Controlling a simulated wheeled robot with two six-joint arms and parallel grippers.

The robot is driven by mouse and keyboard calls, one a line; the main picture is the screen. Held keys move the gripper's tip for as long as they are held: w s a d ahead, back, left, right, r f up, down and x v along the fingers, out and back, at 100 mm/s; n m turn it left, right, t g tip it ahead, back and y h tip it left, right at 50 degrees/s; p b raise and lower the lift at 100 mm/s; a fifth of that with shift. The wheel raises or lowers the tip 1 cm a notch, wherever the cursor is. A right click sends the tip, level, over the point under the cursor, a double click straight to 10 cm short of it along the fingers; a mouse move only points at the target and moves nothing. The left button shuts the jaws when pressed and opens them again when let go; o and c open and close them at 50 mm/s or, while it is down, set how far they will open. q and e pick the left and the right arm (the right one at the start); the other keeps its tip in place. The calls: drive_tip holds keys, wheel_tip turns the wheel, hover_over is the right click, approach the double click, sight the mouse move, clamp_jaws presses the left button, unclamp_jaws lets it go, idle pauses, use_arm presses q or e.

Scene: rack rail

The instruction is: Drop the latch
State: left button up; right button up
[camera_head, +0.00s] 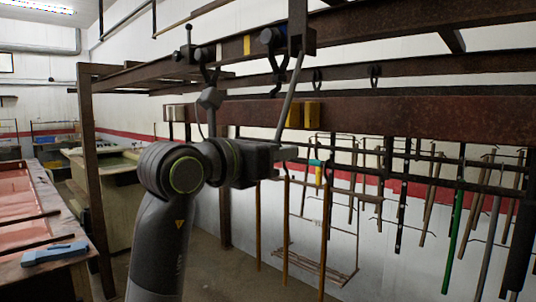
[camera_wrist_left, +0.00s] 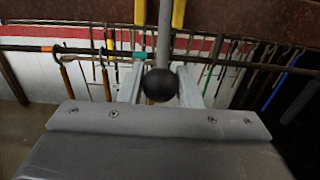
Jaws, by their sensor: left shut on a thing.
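A thin grey rod (camera_head: 290,98) hangs down at a slant from a dark bracket (camera_head: 303,38) on the upper rail; it appears to be the latch's handle. In the left wrist view the rod (camera_wrist_left: 164,45) ends in a black ball knob (camera_wrist_left: 160,85). My left gripper (camera_head: 286,154) is at the rod's lower end, shut on the knob; its fingers (camera_wrist_left: 160,88) show on both sides of it. The knob is hidden in the head view, and the latch's catch cannot be made out. My right gripper is not in view.
A rusty beam (camera_head: 420,112) with yellow blocks (camera_head: 312,113) runs just behind the rod. Dark hooks (camera_head: 375,75) hang from the rails above. Several hanging rods (camera_head: 456,215) fill the rack behind. A blue object (camera_head: 55,253) lies on a bench at left.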

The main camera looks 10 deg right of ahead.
use_arm(q)
drive_tip(key=f+x, duration=0.1)
drive_tip(key=x, duration=0.7)
drive_tip(key=shift+d+f, duration=0.15)
drive_tip(key=shift+f, duration=0.15)
drive_tip(key=shift+w, duration=0.1)
drive_tip(key=o, duration=0.9)
drive_tip(key=b+v, duration=0.4)
drive_tip(key=v, duration=0.3)
drive_tip(key=shift+b, duration=0.35)
